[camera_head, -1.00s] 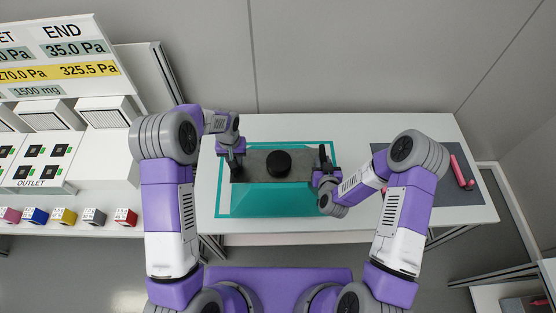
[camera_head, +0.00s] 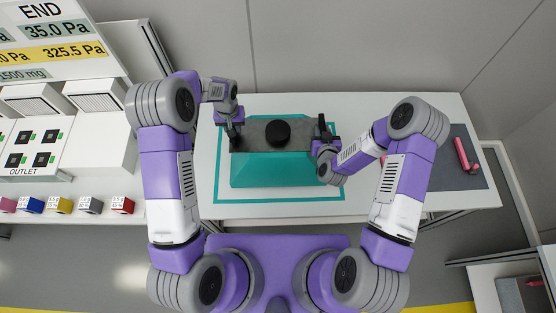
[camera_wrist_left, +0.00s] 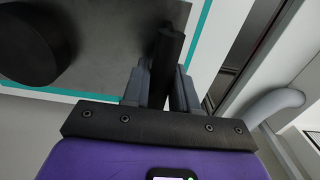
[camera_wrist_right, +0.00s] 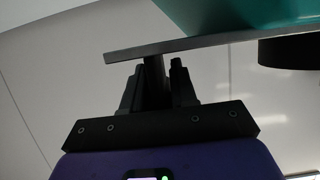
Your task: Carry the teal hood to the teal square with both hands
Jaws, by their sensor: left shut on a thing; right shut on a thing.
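The teal hood (camera_head: 285,171) has a grey top plate with a round black knob. In the head view it appears over the teal square (camera_head: 217,170), an outline on the white table. White table shows between hood and outline at the left and front; the hood's top overlaps the back line. I cannot tell whether it hangs just above the table or rests on it. My left gripper (camera_wrist_left: 162,85) is shut on a dark upright handle at the hood's left end. My right gripper (camera_wrist_right: 158,80) is shut on the handle at the right end, partly hidden in the head view.
A dark grey mat (camera_head: 455,165) with a pink-red object (camera_head: 466,155) lies at the table's right. Left is a white bench with a sign, outlet panel (camera_head: 38,145) and several coloured cubes. The wall stands behind the table.

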